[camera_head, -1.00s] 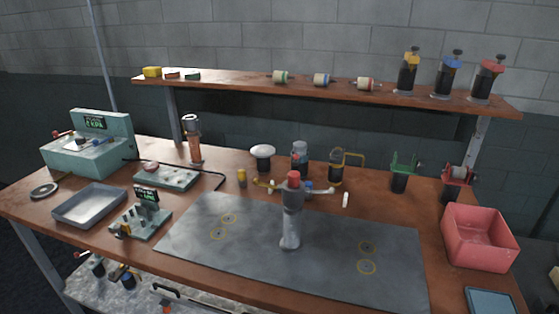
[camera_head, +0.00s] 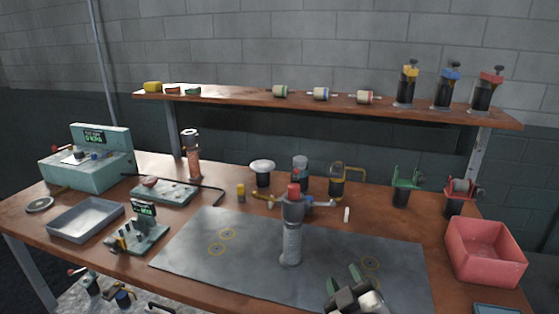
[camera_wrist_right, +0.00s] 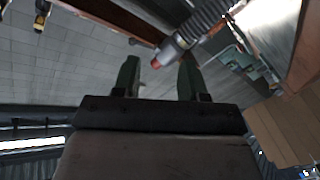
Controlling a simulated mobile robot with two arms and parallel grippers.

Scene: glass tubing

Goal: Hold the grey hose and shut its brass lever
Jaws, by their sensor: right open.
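The grey hose (camera_head: 291,245) stands upright on the dark mat, ribbed, with a red top (camera_head: 293,190). A brass-coloured piece (camera_head: 264,198), which looks like the lever, juts left near its top. A pale arm juts right. I cannot tell the lever's exact position. My right gripper (camera_head: 345,280) is low in the head view, right of the hose and apart from it, open and empty. In the right wrist view its two green fingers (camera_wrist_right: 160,80) are spread, and the ribbed hose (camera_wrist_right: 205,22) with its red end lies beyond them. My left gripper is not in view.
The mat (camera_head: 200,262) is mostly clear around the hose. A pink bin (camera_head: 484,262) stands at the right, a grey tray (camera_head: 85,222) at the left. Several jars and fittings line the back under a wooden shelf (camera_head: 240,97).

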